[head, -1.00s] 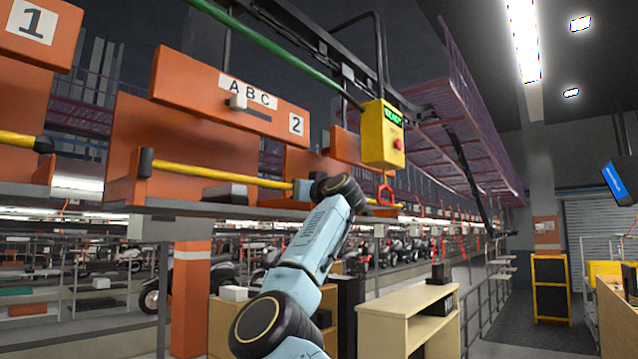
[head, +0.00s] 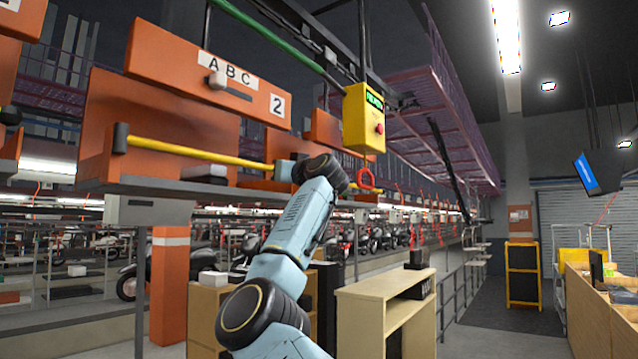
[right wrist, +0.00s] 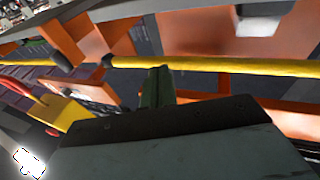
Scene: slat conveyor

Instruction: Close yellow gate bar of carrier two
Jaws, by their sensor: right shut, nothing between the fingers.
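Carrier two is an orange carrier with a front panel (head: 190,72) marked ABC and 2. Its yellow gate bar (head: 190,153) runs nearly level across the front from a black pivot (head: 120,138) at the left. The bar's right end is hidden behind my right wrist in the head view. In the right wrist view the yellow bar (right wrist: 220,65) crosses behind the fingertips and has a dark end at its left. My right gripper (right wrist: 158,80) is shut and empty, close to the bar; contact cannot be told. My left gripper is not in view.
A yellow control box (head: 363,118) with a green display and red button hangs right of carrier two, with a red handle (head: 368,180) below. Part of another carrier (head: 12,80) shows at the left. A wooden shelf unit (head: 390,305) stands lower right of the arm.

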